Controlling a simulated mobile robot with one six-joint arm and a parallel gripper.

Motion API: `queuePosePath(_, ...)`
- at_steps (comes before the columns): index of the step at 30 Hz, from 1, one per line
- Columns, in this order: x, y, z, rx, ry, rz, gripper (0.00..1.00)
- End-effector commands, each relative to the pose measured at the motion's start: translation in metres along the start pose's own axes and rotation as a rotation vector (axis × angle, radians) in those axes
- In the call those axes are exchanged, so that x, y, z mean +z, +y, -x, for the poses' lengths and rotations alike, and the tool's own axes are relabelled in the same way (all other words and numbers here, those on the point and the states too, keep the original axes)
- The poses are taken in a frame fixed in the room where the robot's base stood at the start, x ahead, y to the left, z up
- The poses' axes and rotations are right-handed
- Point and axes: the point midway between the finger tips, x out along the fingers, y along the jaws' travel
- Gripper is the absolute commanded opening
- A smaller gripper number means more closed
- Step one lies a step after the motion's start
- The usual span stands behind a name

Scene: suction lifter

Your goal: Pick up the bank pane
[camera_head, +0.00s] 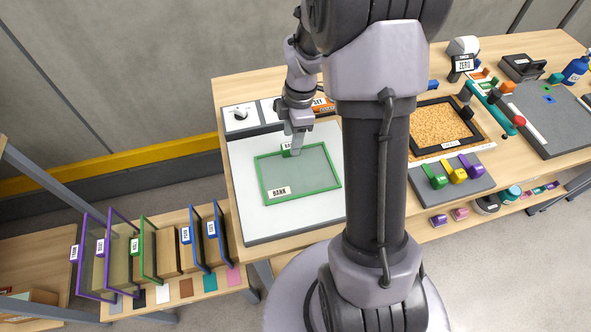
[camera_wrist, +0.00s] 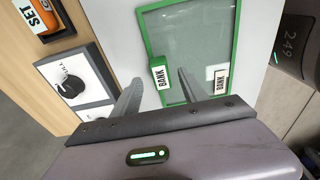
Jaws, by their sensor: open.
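The bank pane (camera_head: 312,178) is a clear sheet in a green frame, lying flat on a white board. It also shows in the wrist view (camera_wrist: 203,42). One "BANK" label lies near its lower left corner in the head view. A small green tab (camera_wrist: 158,73) with another "BANK" label sits on its edge near my gripper. My gripper (camera_head: 296,147) is above that edge, pointing down. In the wrist view, its two fingers (camera_wrist: 158,90) are apart, one on each side of the tab's line. Nothing is held. Whether the fingers are level with the tab is unclear.
A dial box (camera_head: 240,116) and an orange SET device (camera_head: 323,105) stand behind the board. Several framed panes stand upright in a rack (camera_head: 172,290) at lower left. A tray of orange grains (camera_head: 440,125) lies to the right. My arm hides the table's middle.

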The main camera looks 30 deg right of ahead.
Motion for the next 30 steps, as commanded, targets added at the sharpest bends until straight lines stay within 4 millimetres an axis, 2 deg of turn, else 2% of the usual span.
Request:
queuePosePath(1, 0.000, -0.003, -0.016, -0.003, 0.000, 0.001, 0.51)
queuePosePath(4, -0.001, -0.003, -0.034, -0.003, 0.001, -0.001, 0.51)
queuePosePath(10, -0.001, -0.003, -0.034, -0.001, 0.000, -0.001, 0.51)
queuePosePath(11, -0.001, -0.003, -0.034, -0.001, 0.000, -0.001, 0.47)
queuePosePath(18, -0.001, -0.003, -0.034, -0.001, 0.000, -0.001, 0.00)
queuePosePath(30, -0.001, -0.003, -0.033, 0.000, 0.000, -0.001, 0.00)
